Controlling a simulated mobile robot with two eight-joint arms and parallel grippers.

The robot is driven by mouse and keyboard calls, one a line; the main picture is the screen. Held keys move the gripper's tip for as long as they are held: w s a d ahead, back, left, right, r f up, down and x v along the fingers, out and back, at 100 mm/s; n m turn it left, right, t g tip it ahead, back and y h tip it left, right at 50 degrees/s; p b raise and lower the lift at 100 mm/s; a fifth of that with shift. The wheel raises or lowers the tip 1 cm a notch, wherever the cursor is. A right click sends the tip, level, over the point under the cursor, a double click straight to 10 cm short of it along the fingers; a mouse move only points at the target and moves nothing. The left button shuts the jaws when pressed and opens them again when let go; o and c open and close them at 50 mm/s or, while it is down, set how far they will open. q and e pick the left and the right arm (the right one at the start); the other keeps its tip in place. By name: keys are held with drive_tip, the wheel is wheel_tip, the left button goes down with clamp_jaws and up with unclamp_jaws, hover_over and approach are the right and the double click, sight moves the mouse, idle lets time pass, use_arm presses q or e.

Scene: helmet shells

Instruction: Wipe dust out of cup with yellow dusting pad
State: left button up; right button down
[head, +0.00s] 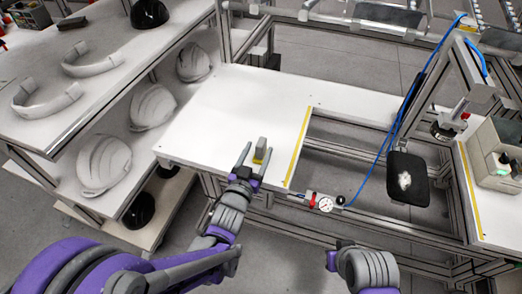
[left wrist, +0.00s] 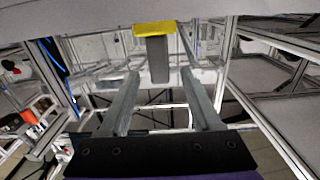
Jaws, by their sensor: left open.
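The yellow dusting pad (head: 258,159) stands on the white table with its grey block handle (head: 262,144) upward. My left gripper (head: 258,149) is open, with its fingers on either side of the handle. In the left wrist view the handle (left wrist: 157,60) shows between the spread fingers (left wrist: 156,82) near their tips, with visible gaps, and the yellow pad (left wrist: 153,28) beyond it. The black cup (head: 420,190) is at the right, with a white dust patch (head: 404,180) in it. Only part of my right arm shows at the bottom; its fingers are not visible.
The white table (head: 215,120) is mostly clear, with a yellow strip (head: 298,145) along its right side. A gauge (head: 325,204) sits at the front frame. A blue hose (head: 380,150) runs near the cup. White helmet shells (head: 103,165) fill the left rack.

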sight(259, 149)
use_arm(q)
drive_tip(key=x, duration=0.3)
drive_tip(key=shift+w+d, duration=0.1)
drive_tip(key=shift+w, duration=0.2)
clamp_jaws()
